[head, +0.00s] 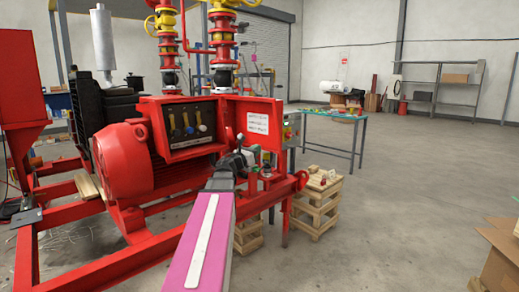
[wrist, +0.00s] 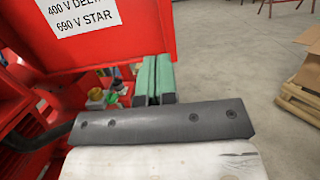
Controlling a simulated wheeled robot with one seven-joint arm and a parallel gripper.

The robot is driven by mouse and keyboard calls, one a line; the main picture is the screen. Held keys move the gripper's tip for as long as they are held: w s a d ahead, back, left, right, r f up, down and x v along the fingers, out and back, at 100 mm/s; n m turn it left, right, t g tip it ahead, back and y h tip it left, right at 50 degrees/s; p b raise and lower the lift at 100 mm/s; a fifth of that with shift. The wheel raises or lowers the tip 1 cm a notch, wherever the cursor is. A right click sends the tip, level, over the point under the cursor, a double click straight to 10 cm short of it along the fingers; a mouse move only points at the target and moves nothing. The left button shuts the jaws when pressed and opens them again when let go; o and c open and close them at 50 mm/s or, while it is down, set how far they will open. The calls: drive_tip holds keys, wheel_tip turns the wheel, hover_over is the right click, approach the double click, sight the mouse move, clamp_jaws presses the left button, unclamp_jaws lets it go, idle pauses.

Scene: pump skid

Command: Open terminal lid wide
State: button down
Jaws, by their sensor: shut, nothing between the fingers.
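The terminal box (head: 188,128) on the red motor (head: 123,160) stands open in the head view, with its dark inside and several terminals showing. Its red lid (head: 240,117) is swung out to the right of the box, its face with a white label (head: 257,124) towards me. In the wrist view the lid (wrist: 120,45) fills the upper left, with part of the label (wrist: 80,14). My gripper (wrist: 153,62) is shut and empty, its green fingers over the lid's lower right part; contact cannot be told. In the head view my gripper (head: 250,165) is just below the lid.
A control box with buttons (head: 291,130) stands just right of the lid. Red skid rails (head: 140,245) run below my arm. Wooden crates (head: 317,205) and a green-framed table (head: 335,118) stand to the right.

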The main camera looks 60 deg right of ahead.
approach(273, 139)
drive_tip(key=s+d+r, duration=0.2)
drive_tip(key=s, duration=0.1)
drive_tip(key=s+d+r, duration=0.1)
drive_tip(key=s+r, duration=0.1)
drive_tip(key=shift+d+r, duration=0.1)
drive_tip(key=shift+d, duration=0.3)
